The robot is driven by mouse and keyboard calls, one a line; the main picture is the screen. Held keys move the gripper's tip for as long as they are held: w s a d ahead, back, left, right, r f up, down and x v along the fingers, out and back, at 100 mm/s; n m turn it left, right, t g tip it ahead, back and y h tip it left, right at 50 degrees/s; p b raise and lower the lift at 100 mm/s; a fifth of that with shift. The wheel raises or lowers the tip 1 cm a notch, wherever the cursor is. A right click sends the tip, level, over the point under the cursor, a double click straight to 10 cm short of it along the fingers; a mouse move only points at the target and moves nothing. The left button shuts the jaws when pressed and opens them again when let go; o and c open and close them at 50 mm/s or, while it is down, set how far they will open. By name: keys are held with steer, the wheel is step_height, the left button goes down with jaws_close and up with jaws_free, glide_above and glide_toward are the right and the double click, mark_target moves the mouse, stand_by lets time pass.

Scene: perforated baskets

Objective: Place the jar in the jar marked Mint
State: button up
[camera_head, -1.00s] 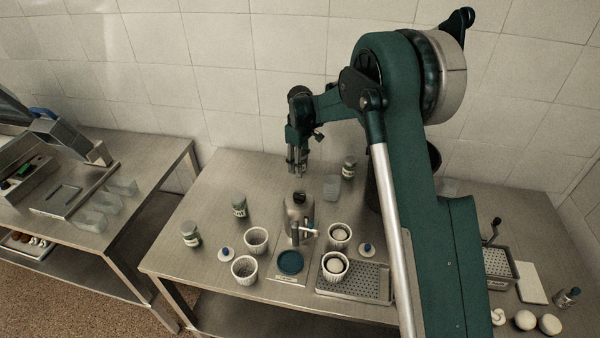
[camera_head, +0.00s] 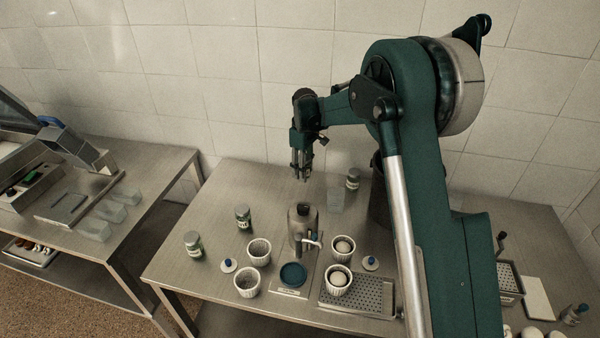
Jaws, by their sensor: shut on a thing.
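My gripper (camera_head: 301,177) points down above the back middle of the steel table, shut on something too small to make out. Three jars with dark lids and pale labels stand upright: one at the left (camera_head: 194,244), one to its right (camera_head: 243,218) and one at the back right (camera_head: 352,180). The print on the labels is too small to read, so I cannot tell which is Mint. My gripper is apart from all three. The back-right jar is the nearest to it in the picture.
A metal canister (camera_head: 303,228) stands below my gripper. Several white ribbed cups (camera_head: 259,251) stand around it, some holding pale round things. A clear cup (camera_head: 335,199) stands behind.

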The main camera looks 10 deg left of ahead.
steer(key=s+a+r+p, duration=0.3)
steer(key=s+a+r, duration=0.2)
steer(key=s+a, duration=0.5)
step_height(320, 180, up, 5)
steer(key=n+p, duration=0.2)
steer(key=p, duration=0.1)
glide_above(242, 208)
steer(key=shift+f, duration=0.1)
steer(key=shift+f, duration=0.1)
steer(key=shift+f, duration=3.05)
steer(key=shift+f, duration=0.1)
steer(key=shift+f, duration=1.75)
steer(key=shift+f, duration=0.2)
